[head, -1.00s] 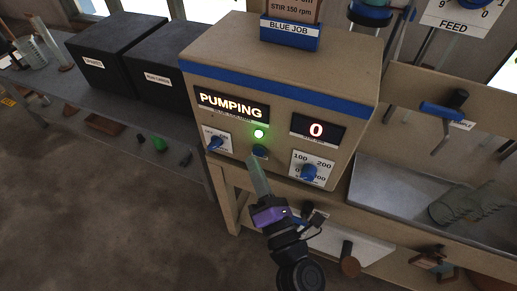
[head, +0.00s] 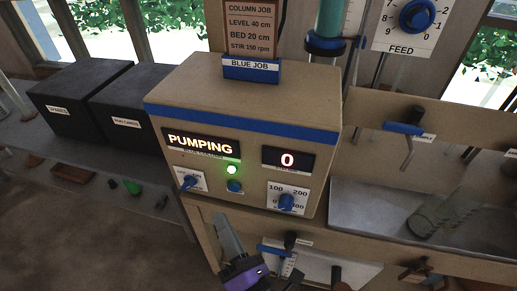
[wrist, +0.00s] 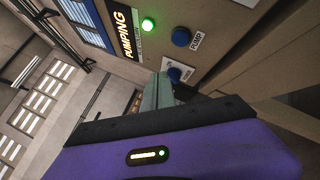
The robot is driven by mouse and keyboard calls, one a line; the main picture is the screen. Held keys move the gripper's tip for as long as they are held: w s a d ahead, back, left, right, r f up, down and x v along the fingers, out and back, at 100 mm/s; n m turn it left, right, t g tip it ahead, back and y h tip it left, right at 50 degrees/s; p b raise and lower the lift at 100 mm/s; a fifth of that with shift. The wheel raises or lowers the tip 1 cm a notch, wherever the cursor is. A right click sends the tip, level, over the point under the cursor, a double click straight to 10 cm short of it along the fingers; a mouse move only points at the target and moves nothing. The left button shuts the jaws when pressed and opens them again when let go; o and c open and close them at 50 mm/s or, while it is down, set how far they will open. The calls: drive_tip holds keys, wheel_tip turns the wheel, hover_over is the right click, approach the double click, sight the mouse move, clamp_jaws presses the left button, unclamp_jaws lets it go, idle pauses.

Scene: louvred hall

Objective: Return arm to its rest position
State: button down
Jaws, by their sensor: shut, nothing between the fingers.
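My gripper (head: 227,236) is at the bottom of the head view, below the front of a tan control box with a blue stripe (head: 240,122). Its fingers are together and empty, pointing up toward the panel. In the wrist view the shut fingers (wrist: 160,92) point at the box face, near a blue knob (wrist: 181,73) and the blue PUMP button (wrist: 182,37). I cannot tell from the wrist view whether they touch; in the head view they stand clear of the button (head: 235,186). The display (head: 201,143) reads PUMPING, and a green lamp (head: 232,169) is lit.
Two black boxes (head: 80,92) stand on the left bench. A tray (head: 375,210) with a glass vessel (head: 445,214) lies at right. Valve handles (head: 403,128) stick out from the right panel. A FEED dial (head: 416,15) is at top right. Open floor (head: 90,235) lies at lower left.

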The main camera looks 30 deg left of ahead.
drive_tip(key=s+d+r+m+t+h+p, duration=0.2)
drive_tip(key=d+r+m+t+h, duration=0.15)
drive_tip(key=d+m, duration=0.8)
drive_tip(key=s+d+r+m+t+h+p, duration=0.2)
drive_tip(key=s+d+m+h+p, duration=0.15)
drive_tip(key=d+m, duration=0.8)
drive_tip(key=s+d+r+m+g+h+p, duration=0.1)
drive_tip(key=s+d+r+m+h+p, duration=0.1)
drive_tip(key=s+d+m+h, duration=0.3)
drive_tip(key=s+d+r+m+h+p, duration=0.2)
drive_tip(key=s+d+m+h, duration=0.3)
drive_tip(key=d, duration=0.8)
drive_tip(key=s+m+p, duration=0.1)
drive_tip(key=s+m, duration=0.2)
drive_tip(key=s, duration=0.1)
drive_tip(key=shift+s+r+g+p, duration=0.25)
drive_tip(key=shift+r+g+p, duration=0.1)
